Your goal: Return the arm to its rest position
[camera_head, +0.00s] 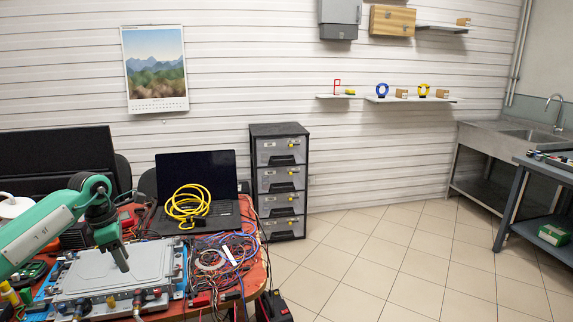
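My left arm comes in from the left edge, teal and white, with its dark gripper (122,264) pointing down over the grey metal box (150,262). The fingers overlap in this view, so I cannot see whether they are apart or whether the tips touch the lid. No object shows in them. The box lies on the red-topped table, with hose fittings, some red and blue, along its front edge. My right gripper is not in view.
A black laptop (196,176) with a coiled yellow cable (188,205) stands behind the box. Tangled wires (225,258) crowd the table's right side. A drawer cabinet (281,180) stands beyond. A dark workbench (540,166) is at far right. The tiled floor between is clear.

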